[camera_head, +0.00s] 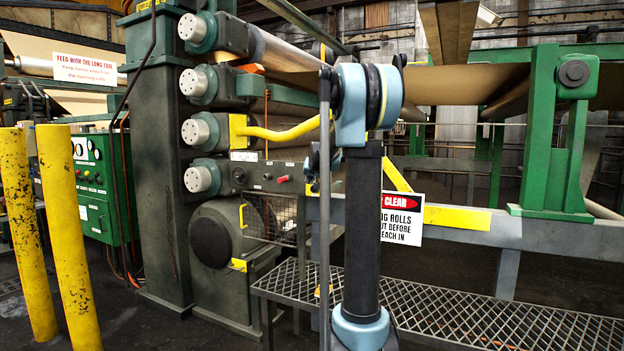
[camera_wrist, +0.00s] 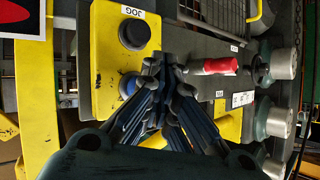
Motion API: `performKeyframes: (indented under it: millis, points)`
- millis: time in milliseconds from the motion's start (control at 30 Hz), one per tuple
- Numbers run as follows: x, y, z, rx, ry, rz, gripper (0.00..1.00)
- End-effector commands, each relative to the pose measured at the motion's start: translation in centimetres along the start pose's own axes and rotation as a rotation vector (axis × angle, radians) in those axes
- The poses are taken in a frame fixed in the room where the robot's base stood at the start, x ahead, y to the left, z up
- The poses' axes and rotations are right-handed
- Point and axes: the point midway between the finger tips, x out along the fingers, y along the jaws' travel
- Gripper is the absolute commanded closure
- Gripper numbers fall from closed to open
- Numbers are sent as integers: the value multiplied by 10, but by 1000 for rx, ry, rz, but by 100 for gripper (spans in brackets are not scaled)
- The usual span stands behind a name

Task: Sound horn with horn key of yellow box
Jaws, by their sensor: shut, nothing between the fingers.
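In the wrist view the yellow box (camera_wrist: 103,60) is on the left and appears turned sideways. It carries a black round button (camera_wrist: 134,34) beside a label reading JOG, and a blue round button (camera_wrist: 129,82) nearer my fingers. No horn label can be read; my fingers cover part of the box. My gripper (camera_wrist: 169,73) is shut and empty, its fingertips just right of the blue button in the picture. I cannot tell whether a finger touches the box. In the head view my arm hides the gripper and the yellow box.
A red handle (camera_wrist: 213,66) projects close to the right of my fingertips. Green machinery with roll ends (camera_head: 198,130) stands left of my arm. A mesh step (camera_head: 450,310), a rail with a warning sign (camera_head: 402,217) and yellow posts (camera_head: 68,230) are around it.

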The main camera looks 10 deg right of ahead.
Motion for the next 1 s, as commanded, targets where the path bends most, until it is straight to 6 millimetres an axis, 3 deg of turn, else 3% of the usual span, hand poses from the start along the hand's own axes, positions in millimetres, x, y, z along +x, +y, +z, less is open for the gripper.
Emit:
performKeyframes:
  millis: [1000]
  points:
    - [4,4,-5,0,0,0,100]
